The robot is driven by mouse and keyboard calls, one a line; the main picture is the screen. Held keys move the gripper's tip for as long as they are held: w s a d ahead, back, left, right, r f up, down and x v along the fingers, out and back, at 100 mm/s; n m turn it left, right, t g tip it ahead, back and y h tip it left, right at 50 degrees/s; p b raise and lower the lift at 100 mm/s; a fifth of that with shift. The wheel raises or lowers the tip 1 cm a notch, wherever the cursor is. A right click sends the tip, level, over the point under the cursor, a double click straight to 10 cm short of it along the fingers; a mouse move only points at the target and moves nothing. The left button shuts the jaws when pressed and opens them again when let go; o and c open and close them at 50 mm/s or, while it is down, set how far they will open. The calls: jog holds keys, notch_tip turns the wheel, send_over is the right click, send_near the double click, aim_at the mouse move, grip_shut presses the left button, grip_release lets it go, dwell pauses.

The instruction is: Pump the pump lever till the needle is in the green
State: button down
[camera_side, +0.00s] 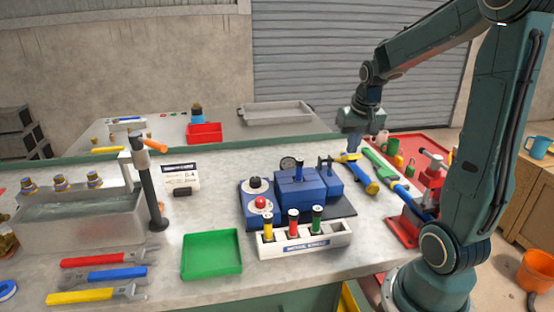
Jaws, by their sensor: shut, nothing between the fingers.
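My gripper (354,148) is shut and empty, pointing down just above or behind the yellow end of a yellow-and-blue handled piece (362,176). I cannot tell whether they touch. A blue block unit (296,188) stands on a dark base plate in the middle of the bench. A small round dial gauge (288,163) rises behind it; its needle and green zone are too small to read. A short dark upright (326,164) stands on the unit's right part. Which piece is the pump lever is not clear from this view.
A white rack (305,243) with several coloured cylinders stands in front of the blue unit. A green bar (380,164) and a red device (431,180) are to the right. A green tray (211,256) and several wrenches (103,257) lie to the left.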

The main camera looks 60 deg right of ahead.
jog(key=s+a+f, duration=0.1)
jog(key=f, duration=0.4)
jog(key=s+a+f, duration=0.2)
jog(key=f, duration=0.2)
jog(key=shift+s+a+f, duration=0.3)
jog(key=shift+f, duration=0.05)
jog(key=shift+r, duration=0.2)
jog(key=s+a+v, duration=0.1)
jog(key=v, duration=1.2)
jog(key=shift+s+a, duration=0.25)
jog(key=shift+f, duration=0.1)
dwell(0.8)
jog(key=w+d+r, duration=0.7)
jog(key=r, duration=0.3)
jog(key=shift+w, duration=0.2)
